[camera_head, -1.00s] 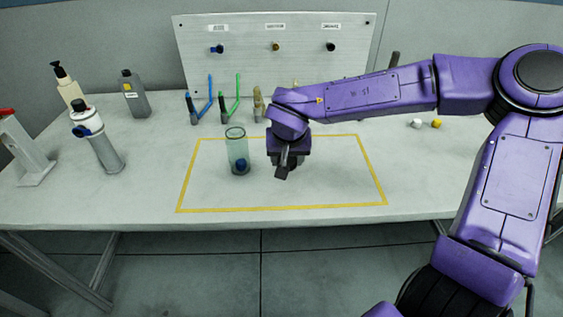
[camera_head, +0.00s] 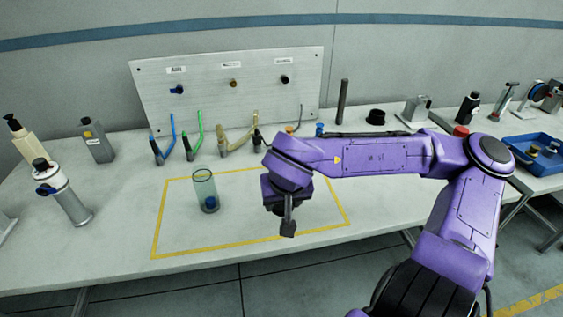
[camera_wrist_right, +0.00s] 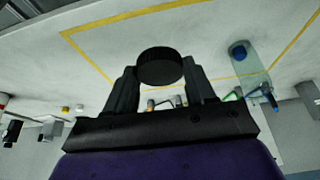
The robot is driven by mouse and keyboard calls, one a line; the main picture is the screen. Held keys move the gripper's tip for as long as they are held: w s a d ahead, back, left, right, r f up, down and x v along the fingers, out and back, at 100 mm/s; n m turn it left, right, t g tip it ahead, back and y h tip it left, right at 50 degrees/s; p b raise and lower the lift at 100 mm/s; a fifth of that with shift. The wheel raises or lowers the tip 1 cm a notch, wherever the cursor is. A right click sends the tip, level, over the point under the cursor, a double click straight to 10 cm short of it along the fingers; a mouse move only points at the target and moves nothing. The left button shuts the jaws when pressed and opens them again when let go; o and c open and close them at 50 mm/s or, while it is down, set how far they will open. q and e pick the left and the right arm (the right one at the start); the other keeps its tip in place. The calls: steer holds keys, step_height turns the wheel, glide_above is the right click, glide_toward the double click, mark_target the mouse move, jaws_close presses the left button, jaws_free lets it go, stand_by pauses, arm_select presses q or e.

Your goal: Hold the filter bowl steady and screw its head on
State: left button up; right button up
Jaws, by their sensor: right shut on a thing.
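The filter bowl (camera_head: 205,190), a clear greenish cylinder with a blue part at its bottom, stands upright inside the yellow outline on the table. It also shows in the right wrist view (camera_wrist_right: 243,62). My right gripper (camera_head: 287,222) is to the right of the bowl and apart from it. In the right wrist view, its fingers are shut on a round black ribbed piece (camera_wrist_right: 161,66), which looks like the filter head. In the head view this piece is mostly hidden by the gripper. Nothing covers the bowl. My left gripper is not in view.
A board (camera_head: 232,85) with labelled fittings stands at the back, with blue, green and tan hooked tools (camera_head: 193,140) before it. Bottles and a grey-white canister (camera_head: 66,195) are at left. A black round piece (camera_head: 376,117) and a blue tray (camera_head: 540,152) are at right.

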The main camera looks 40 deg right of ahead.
steer(key=shift+w+f, duration=0.1)
steer(key=shift+w, duration=0.2)
steer(key=w+a+f+n, duration=0.2)
steer(key=w+a, duration=0.1)
steer(key=w+a+f+n+y, duration=0.1)
steer(key=w+a+f+n, duration=0.1)
steer(key=w+a, duration=0.1)
steer(key=w+a+f+n+y, duration=0.1)
steer(key=w+a+f+n, duration=0.1)
steer(key=w+a+f, duration=0.1)
steer(key=shift+w+a+t, duration=0.15)
steer(key=shift+w+a, duration=0.1)
steer(key=shift+a, duration=0.25)
steer(key=shift+w+a+t, duration=0.15)
steer(key=shift+w+a, duration=0.1)
steer(key=shift+a, duration=0.25)
steer(key=shift+w+a+n+y, duration=0.1)
steer(key=shift+a+n+y, duration=0.2)
steer(key=shift+a, duration=0.1)
steer(key=shift+d, duration=0.1)
